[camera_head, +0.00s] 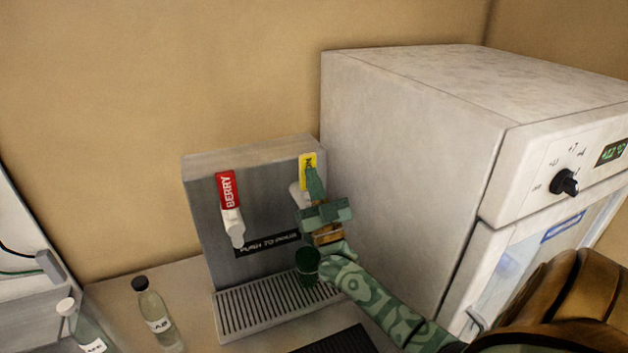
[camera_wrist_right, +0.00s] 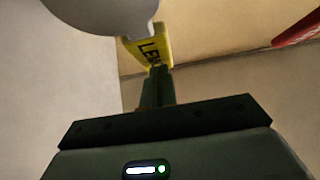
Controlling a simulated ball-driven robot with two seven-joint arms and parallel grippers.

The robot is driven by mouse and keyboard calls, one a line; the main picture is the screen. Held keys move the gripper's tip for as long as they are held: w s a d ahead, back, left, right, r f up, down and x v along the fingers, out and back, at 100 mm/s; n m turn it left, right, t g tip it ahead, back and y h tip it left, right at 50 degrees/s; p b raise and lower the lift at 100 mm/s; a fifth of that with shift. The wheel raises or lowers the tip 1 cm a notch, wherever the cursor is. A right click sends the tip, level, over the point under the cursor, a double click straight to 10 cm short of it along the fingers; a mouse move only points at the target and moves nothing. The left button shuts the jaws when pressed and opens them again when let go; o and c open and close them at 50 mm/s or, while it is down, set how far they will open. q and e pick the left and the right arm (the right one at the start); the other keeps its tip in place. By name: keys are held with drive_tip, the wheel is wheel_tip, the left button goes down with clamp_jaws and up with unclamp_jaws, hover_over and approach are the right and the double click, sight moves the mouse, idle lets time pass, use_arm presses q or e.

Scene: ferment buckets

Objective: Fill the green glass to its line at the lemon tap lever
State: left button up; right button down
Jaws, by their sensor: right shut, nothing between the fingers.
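The yellow lemon tap lever (camera_head: 307,159) is on the right of the grey dispenser (camera_head: 262,180); its lettering is partly hidden. My right gripper (camera_head: 313,178) is shut and empty, its fingertips at the lever's front face; I cannot tell for sure whether they touch. In the right wrist view the shut fingers (camera_wrist_right: 158,82) point up at the yellow lever (camera_wrist_right: 152,45). The dark green glass (camera_head: 306,261) stands upright on the drip tray (camera_head: 255,307) below the lemon tap, partly behind my forearm. Its line and fill level cannot be made out. My left gripper is not in view.
The red BERRY lever (camera_head: 227,190) with its white spout is to the left. A large white appliance (camera_head: 410,140) stands close on the right. A black-capped bottle (camera_head: 155,312) and a white-capped bottle (camera_head: 82,328) stand on the counter. A dark mat (camera_head: 340,342) lies in front.

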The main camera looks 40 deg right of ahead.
drive_tip(key=shift+w+d+r+g+y+p, duration=0.15)
drive_tip(key=shift+w+r+g+p, duration=0.25)
drive_tip(key=shift+p, duration=1.35)
drive_tip(key=shift+w+d+r+g+y+p, duration=0.15)
drive_tip(key=shift+r+g+p, duration=0.4)
drive_tip(key=shift+p, duration=1.2)
drive_tip(key=shift+w+f+g+p, duration=0.1)
drive_tip(key=shift+w+g+p, duration=0.15)
drive_tip(key=shift+w+p, duration=0.15)
drive_tip(key=shift+w+d+f+b, duration=0.15)
drive_tip(key=shift+w+f+b, duration=0.25)
drive_tip(key=shift+b, duration=0.2)
drive_tip(key=shift+w+d, duration=0.1)
drive_tip(key=shift+w, duration=0.2)
idle(0.5)
